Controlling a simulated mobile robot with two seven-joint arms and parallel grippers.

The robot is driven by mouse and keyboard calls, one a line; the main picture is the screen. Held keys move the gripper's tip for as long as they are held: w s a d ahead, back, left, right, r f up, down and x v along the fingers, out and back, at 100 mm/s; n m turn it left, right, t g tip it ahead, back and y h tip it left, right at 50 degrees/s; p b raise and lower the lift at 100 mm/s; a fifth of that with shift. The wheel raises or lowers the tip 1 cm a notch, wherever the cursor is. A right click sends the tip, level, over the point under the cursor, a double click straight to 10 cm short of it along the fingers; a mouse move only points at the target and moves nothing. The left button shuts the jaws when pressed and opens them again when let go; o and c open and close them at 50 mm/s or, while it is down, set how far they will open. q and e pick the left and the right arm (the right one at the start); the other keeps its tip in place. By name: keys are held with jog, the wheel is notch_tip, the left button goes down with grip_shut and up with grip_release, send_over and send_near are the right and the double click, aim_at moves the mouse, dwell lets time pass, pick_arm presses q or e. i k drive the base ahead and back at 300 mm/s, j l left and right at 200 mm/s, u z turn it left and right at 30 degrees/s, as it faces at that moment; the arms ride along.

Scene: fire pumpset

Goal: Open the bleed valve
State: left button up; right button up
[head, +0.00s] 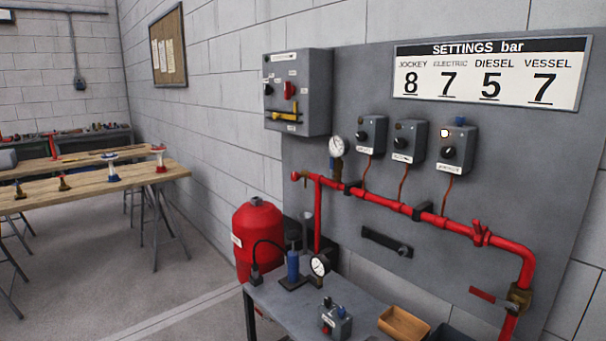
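A red pipe (400,207) runs along the grey panel and bends down at the right. A brass valve body (519,297) sits on its descending part, with a red lever (482,295) to its left, roughly level and tilted slightly down to the right. A red fitting with a handle (480,233) is on the pipe further up. No label shows which one is the bleed valve, and I cannot tell whether either is open. Neither of my grippers is in view.
A small grey table (300,301) below the panel holds a blue cylinder device (293,266), a control box (335,321) and a wooden tray (404,323). A red vessel (257,236) stands behind it. Wooden workbenches (95,180) are left. Floor between is clear.

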aim_at(294, 176)
jog(key=i+j+z, duration=0.3)
jog(key=j, duration=0.35)
jog(key=i+j+z, duration=0.1)
jog(key=i+j, duration=0.15)
jog(key=i+j+z, duration=0.15)
jog(key=j, duration=0.35)
jog(key=i+j+z, duration=0.15)
jog(key=j, duration=0.2)
